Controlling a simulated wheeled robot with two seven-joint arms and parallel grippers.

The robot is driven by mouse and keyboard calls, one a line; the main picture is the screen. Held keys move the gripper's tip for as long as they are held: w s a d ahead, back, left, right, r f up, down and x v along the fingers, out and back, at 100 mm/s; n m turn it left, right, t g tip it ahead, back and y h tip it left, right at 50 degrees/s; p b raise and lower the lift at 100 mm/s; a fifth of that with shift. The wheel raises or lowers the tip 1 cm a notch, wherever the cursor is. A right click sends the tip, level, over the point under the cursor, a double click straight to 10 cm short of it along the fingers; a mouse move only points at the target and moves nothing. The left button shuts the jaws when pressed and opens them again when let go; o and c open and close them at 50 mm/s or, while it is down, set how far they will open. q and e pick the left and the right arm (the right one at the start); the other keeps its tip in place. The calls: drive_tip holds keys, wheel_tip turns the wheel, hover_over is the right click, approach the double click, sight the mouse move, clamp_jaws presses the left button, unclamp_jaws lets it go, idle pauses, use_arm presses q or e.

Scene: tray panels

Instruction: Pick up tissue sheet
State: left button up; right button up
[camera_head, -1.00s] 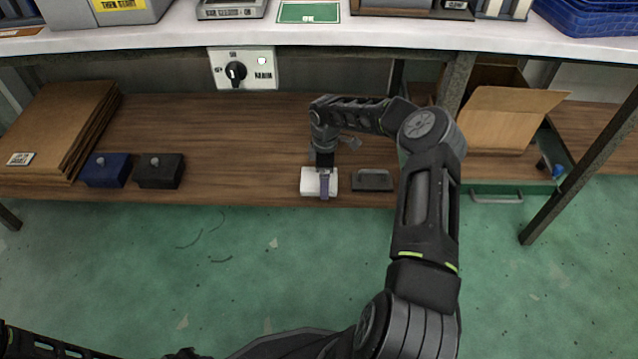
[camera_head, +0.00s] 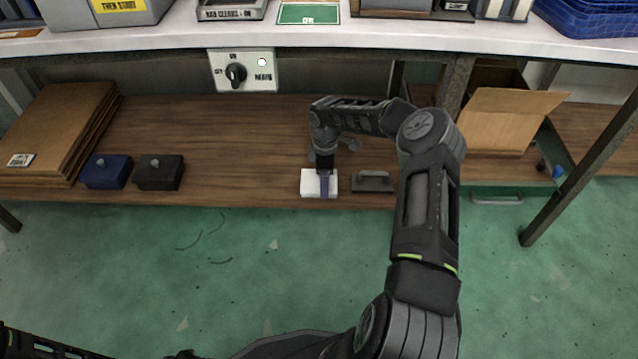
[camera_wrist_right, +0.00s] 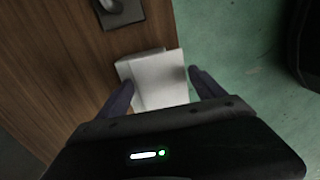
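A white tissue stack (camera_head: 311,184) lies at the front edge of the brown lower shelf. In the right wrist view its top sheet (camera_wrist_right: 160,80) looks like a pale square, set askew over the white stack below it. My right gripper (camera_head: 325,190) points down at the stack. In the right wrist view my right gripper (camera_wrist_right: 163,90) has its two dark fingers wide apart, one on each side of the sheet. I cannot tell whether they touch it. My left gripper does not show; only part of my left arm is at the bottom left.
A dark block with a handle (camera_head: 373,182) sits just right of the stack. Blue (camera_head: 107,172) and black (camera_head: 159,172) boxes and cardboard sheets (camera_head: 60,130) lie left. An open carton (camera_head: 505,120) stands right. The white worktop (camera_head: 400,32) overhangs the shelf.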

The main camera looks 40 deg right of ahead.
drive_tip(key=c, duration=0.9)
drive_tip(key=shift+r+p, duration=0.35)
drive_tip(key=shift+r, duration=0.1)
wheel_tip(320, 180, up, 3)
drive_tip(key=shift+r+p, duration=0.1)
drive_tip(key=shift+p, duration=0.7)
drive_tip(key=s+d+p, duration=0.1)
drive_tip(key=s+d, duration=0.1)
drive_tip(key=s, duration=0.3)
drive_tip(key=s+d+p, duration=0.2)
drive_tip(key=s, duration=0.4)
drive_tip(key=s+d+p, duration=0.2)
drive_tip(key=s, duration=0.4)
drive_tip(key=shift+d+f, duration=0.2)
drive_tip(key=shift+f, duration=0.05)
